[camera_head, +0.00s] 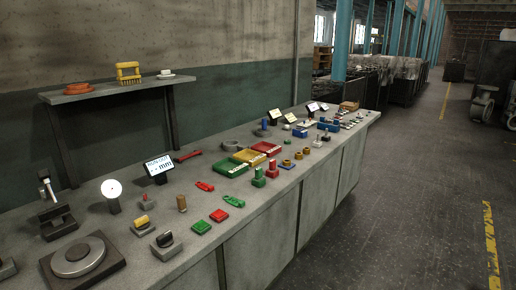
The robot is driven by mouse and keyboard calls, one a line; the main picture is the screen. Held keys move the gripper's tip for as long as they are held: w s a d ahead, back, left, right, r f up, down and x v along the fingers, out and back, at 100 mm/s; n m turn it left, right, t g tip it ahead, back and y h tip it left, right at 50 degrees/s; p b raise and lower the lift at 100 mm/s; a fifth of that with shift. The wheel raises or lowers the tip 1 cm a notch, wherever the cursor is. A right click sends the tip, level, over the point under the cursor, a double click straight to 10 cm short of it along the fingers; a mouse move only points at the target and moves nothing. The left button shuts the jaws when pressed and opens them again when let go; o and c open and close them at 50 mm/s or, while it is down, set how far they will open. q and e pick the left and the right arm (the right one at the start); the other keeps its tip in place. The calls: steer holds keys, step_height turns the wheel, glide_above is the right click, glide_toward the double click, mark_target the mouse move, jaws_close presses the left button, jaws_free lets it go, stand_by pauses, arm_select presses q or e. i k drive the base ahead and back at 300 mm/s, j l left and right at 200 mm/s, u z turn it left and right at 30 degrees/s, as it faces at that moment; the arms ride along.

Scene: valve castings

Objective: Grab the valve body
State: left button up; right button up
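Large grey flanged castings that look like valve bodies stand at the far right of the head view. One (482,106) is on the floor near the dark cabinets. Another (511,120) is cut off by the right picture edge. I cannot tell which of them is the task's valve body. Neither of my grippers is in view, and nothing in view is held.
A long grey workbench (262,212) runs from the lower left to the middle, covered with gauges, coloured blocks and small parts. A wall shelf (120,88) stands above it. Dark crates (402,80) line the back. The dark floor (420,200) to the right is open.

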mark_target(235, 146)
steer(key=i+l, duration=0.25)
steer(key=l, duration=0.15)
steer(key=i+l, duration=0.2)
steer(key=l, duration=0.25)
steer(key=i+l, duration=0.25)
steer(key=l, duration=0.15)
steer(key=i+l, duration=0.25)
steer(key=l, duration=0.2)
steer(key=z, duration=0.05)
